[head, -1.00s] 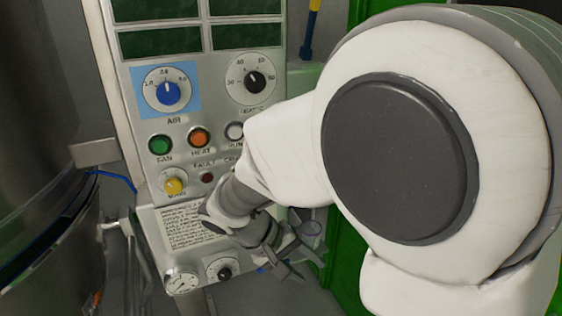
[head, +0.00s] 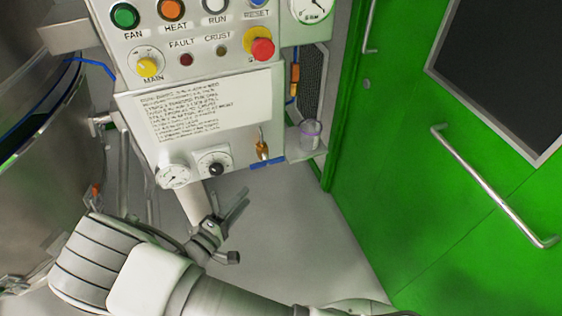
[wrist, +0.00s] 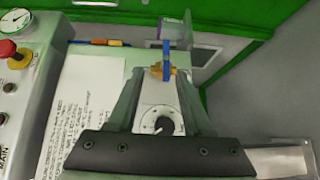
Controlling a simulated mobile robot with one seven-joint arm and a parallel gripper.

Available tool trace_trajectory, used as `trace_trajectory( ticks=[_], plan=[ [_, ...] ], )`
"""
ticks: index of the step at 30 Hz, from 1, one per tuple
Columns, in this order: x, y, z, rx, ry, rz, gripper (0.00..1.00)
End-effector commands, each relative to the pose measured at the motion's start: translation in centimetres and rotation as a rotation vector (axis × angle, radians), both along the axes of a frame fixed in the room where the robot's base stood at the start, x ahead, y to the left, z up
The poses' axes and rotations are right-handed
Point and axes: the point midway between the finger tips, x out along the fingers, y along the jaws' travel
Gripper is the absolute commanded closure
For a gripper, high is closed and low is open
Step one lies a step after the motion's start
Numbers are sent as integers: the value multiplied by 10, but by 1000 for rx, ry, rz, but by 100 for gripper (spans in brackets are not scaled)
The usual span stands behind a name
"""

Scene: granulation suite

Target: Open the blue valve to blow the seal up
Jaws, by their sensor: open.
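The blue valve has a brass body (head: 262,147) and a flat blue handle (head: 267,163). It sits at the lower right corner of the panel in the head view, with its handle lying crosswise along the panel's bottom edge. In the wrist view the blue handle (wrist: 166,56) stands up past the fingertips, in line with the gap between them. My gripper (head: 238,226) is open and empty, below the panel and apart from the valve in the head view. Its two fingers (wrist: 160,78) frame a black knob and the brass body in the wrist view.
The panel carries a small gauge (head: 173,175), a black knob (head: 215,168), a text placard (head: 186,112) and a red emergency button (head: 262,48). A clear cup (head: 310,132) stands right of the valve. A green door (head: 420,90) is at right, a steel vessel (head: 40,150) at left.

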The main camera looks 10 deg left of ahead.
Motion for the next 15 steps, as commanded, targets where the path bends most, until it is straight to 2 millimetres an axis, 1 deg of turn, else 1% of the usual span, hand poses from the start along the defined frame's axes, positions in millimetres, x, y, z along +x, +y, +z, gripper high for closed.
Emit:
trace_trajectory(
  ticks=[1, 3, 6, 8, 11, 15],
  plan=[
    [-6, 7, -11, -12, -17, 42, 50],
    [-10, 14, -19, -15, -34, 83, 50],
    [-13, 20, -25, -17, -46, 116, 50],
    [-12, 20, -25, -16, -50, 122, 50],
    [-3, 18, -25, -17, -51, 121, 50],
    [21, 11, -26, -18, -50, 118, 50]
  ],
)
